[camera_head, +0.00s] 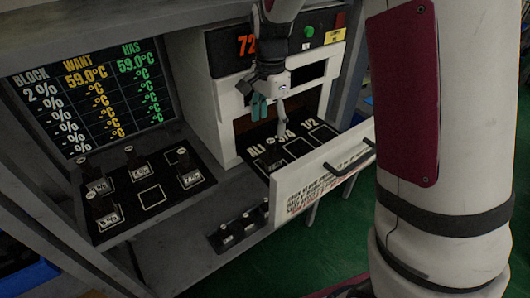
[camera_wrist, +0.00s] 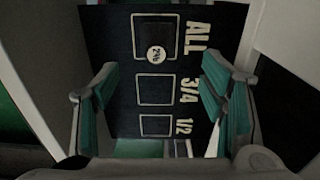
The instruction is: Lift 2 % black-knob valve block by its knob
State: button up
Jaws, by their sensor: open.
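The 2 % black-knob valve block (camera_wrist: 154,30) sits in the square beside the label ALL on the dark tray in the wrist view. Its round knob top (camera_wrist: 156,54) reads 2%. My gripper (camera_head: 269,107) hangs above that tray, at the oven-like box's opening. Its teal-padded fingers are wide apart and empty; in the wrist view (camera_wrist: 163,85) they flank the tray, with the knob between and beyond them, apart from both.
The white drawer front (camera_head: 322,172) stands out with a dark handle. The white box (camera_head: 205,100) surrounds the opening. At left, a black rack (camera_head: 175,208) holds several knobbed blocks. Small blocks (camera_head: 237,231) sit below. The screen (camera_head: 90,95) reads 2 %, want 59.0, has 59.0.

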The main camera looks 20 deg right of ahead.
aim_at(270, 140)
notch_tip(270, 140, down, 8)
jog(key=shift+r, duration=0.2)
jog(key=shift+s+d+f+p, duration=0.15)
jog(key=shift+f+p, duration=0.35)
jog(key=shift+f, duration=2.15)
jog(key=shift+c, duration=0.2)
jog(key=shift+r, duration=0.1)
jog(key=c, duration=1.4)
